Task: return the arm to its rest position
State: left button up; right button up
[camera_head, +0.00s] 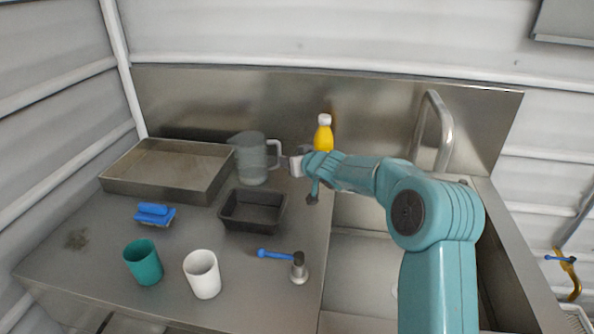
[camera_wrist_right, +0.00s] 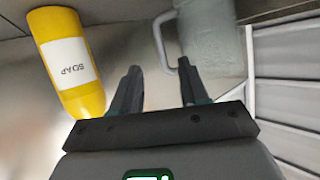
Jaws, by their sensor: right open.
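My right arm (camera_head: 436,230) comes in from the lower right in the head view and reaches out over the counter beside the sink. Its gripper (camera_head: 292,165) is beside the handle of the clear pitcher (camera_head: 252,158). In the right wrist view, my right gripper (camera_wrist_right: 160,85) is open with nothing between its fingers. The pitcher (camera_wrist_right: 208,35) and its handle show beyond the right finger there. The yellow soap bottle (camera_wrist_right: 70,60) is at the left of that view, apart from the fingers. My left gripper is in neither view.
A metal tray (camera_head: 128,190), a black bin (camera_head: 250,226), a blue brush (camera_head: 154,214), a teal cup (camera_head: 143,262), a white cup (camera_head: 202,274) and a blue-handled tool (camera_head: 275,254) are on the counter. The sink (camera_head: 355,262) and its faucet (camera_head: 445,130) are right.

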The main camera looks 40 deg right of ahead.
jog(key=shift+v, duration=1)
